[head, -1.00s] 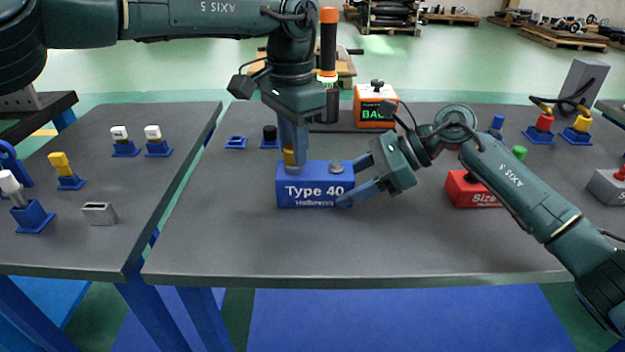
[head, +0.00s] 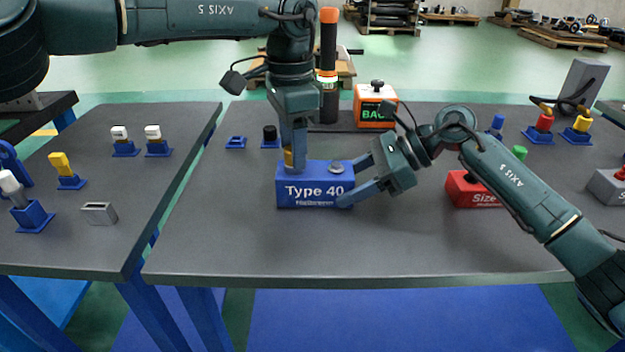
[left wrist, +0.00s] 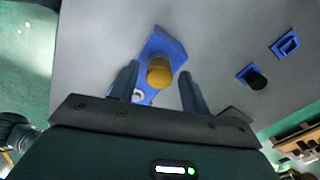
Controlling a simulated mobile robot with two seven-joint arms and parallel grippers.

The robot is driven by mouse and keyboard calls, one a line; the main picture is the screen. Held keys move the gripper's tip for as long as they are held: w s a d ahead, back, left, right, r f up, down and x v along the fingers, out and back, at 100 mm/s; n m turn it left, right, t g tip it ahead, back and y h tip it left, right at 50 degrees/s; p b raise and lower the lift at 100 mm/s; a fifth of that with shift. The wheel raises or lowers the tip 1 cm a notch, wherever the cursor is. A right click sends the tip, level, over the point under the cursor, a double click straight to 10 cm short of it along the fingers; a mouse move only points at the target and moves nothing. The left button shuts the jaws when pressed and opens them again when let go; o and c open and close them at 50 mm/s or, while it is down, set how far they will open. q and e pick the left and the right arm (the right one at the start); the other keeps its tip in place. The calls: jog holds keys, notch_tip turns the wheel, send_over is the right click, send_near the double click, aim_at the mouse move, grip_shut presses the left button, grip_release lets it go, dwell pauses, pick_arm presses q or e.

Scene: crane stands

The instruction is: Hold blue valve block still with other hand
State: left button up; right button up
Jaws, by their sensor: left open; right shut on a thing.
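The blue valve block (head: 315,188), marked "Type 40", stands on the middle table with a silver round fitting (head: 337,167) on top at its right. A yellow-brown knob (head: 288,158) rises from its top left. My left gripper (head: 294,158) points down over that knob, open. In the left wrist view the knob (left wrist: 160,70) lies between the two spread fingers of my left gripper (left wrist: 158,90), with the blue block (left wrist: 165,42) under it. My right gripper (head: 356,180) is shut on the right end of the blue block, which partly hides behind its fingers.
A red block (head: 470,192) sits to the right, behind my right arm. An orange box (head: 375,105) and a dark post with an orange top (head: 328,60) stand behind. Small blue stands line the back and the left table (head: 130,190). The middle table's front is clear.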

pick_arm(q)
jog(key=m, duration=0.7)
jog(key=shift+m, duration=0.3)
jog(key=m, duration=0.7)
jog(key=shift+m, duration=0.4)
jog(key=m, duration=0.6)
jog(key=shift+m, duration=0.4)
jog(key=m, duration=0.6)
grip_shut()
